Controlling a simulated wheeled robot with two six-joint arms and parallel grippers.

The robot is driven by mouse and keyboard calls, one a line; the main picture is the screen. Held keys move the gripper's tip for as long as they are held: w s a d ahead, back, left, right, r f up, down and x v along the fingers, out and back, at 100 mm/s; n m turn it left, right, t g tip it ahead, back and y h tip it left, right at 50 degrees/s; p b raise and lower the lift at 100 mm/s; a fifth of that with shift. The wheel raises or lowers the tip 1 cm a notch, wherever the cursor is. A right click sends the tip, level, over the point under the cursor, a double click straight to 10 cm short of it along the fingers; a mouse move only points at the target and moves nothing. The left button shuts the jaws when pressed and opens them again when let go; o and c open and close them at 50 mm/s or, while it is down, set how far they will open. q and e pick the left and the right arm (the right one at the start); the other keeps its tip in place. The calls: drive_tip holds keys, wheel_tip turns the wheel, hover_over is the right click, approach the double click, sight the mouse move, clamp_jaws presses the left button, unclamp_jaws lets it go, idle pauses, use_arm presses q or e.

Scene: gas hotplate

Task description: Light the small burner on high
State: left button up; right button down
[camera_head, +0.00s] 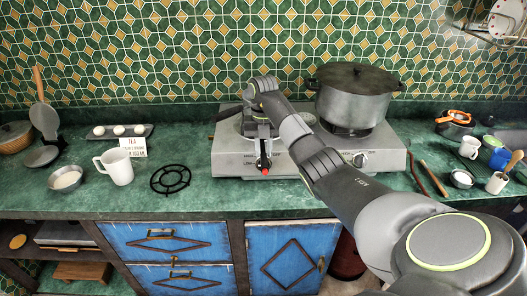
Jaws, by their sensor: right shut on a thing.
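The silver gas hotplate (230,160) stands on the green counter against the tiled wall. My right arm reaches across it from the right, and my right gripper (263,155) points down at the front panel. It is shut on the left control knob (264,170), whose red mark shows low at the front; the fingers hide much of it. The right knob (360,159) is free. A large lidded pot (354,95) stands on the right burner. My arm largely hides the left burner, and I see no flame. My left gripper is not in view.
A round black pan support (170,179) lies on the counter left of the hotplate. Near it are a white mug (117,167), a small bowl (66,178) and an egg tray (120,131). Cups and bowls crowd the right side. The front counter strip below the hotplate is clear.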

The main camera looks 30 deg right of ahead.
drive_tip(key=shift+w+d+f+b, duration=0.15)
drive_tip(key=shift+w+d+b, duration=0.55)
drive_tip(key=shift+b, duration=0.2)
drive_tip(key=shift+s+a+p, duration=0.1)
drive_tip(key=shift+s+p, duration=0.05)
drive_tip(key=shift+p, duration=0.8)
drive_tip(key=shift+f, duration=0.3)
drive_tip(key=shift+a, duration=0.1)
drive_tip(key=shift+s, duration=0.1)
